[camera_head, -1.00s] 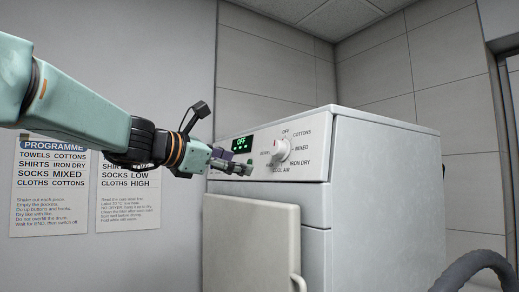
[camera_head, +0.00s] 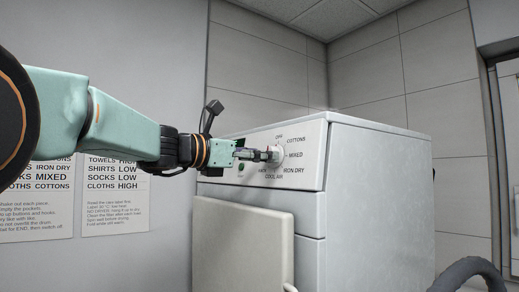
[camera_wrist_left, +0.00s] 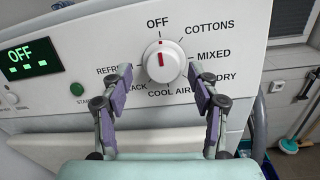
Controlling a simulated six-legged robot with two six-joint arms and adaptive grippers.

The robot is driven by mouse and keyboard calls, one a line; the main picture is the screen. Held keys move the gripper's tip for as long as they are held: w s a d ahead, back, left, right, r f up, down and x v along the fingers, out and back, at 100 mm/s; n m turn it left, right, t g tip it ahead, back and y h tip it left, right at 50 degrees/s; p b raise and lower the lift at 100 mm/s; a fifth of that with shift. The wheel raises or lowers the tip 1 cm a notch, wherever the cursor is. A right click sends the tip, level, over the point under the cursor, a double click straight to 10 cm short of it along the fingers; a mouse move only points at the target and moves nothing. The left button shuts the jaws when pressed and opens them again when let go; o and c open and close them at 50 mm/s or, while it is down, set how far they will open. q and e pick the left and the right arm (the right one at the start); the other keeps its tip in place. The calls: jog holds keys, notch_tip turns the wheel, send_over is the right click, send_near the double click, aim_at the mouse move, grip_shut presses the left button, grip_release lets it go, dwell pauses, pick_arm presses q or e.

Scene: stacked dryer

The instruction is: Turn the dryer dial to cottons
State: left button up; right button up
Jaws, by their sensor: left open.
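The white dryer dial (camera_wrist_left: 166,62) has a red mark that points up toward OFF in the left wrist view. COTTONS (camera_wrist_left: 210,26) is printed to its upper right, with MIXED to the right. My left gripper (camera_wrist_left: 161,78) is open, one finger on each side of the dial's lower part. I cannot tell whether the fingers touch it. In the head view the left gripper (camera_head: 267,154) reaches across the panel to the dial (camera_head: 278,152), partly covering it. My right gripper is not in view.
The dryer (camera_head: 370,190) stands by a tiled wall. A lit display reading OFF (camera_wrist_left: 30,58) and a green start button (camera_wrist_left: 77,89) are left of the dial. The dryer's front door panel (camera_head: 240,245) stands out below. Programme sheets (camera_head: 115,195) hang on the left wall.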

pick_arm(q)
jog(key=shift+d, duration=0.75)
jog(key=shift+s+a+r, duration=0.1)
jog(key=shift+a, duration=0.2)
jog(key=shift+c, duration=0.6)
jog(key=shift+a, duration=0.25)
jog(key=shift+c, duration=1.4)
jog(key=shift+w, duration=0.25)
jog(key=shift+c, duration=0.8)
jog(key=shift+s+d, duration=0.15)
jog(key=shift+d, duration=0.15)
jog(key=c, duration=0.3)
jog(key=shift+a, duration=0.15)
jog(key=c, duration=0.3)
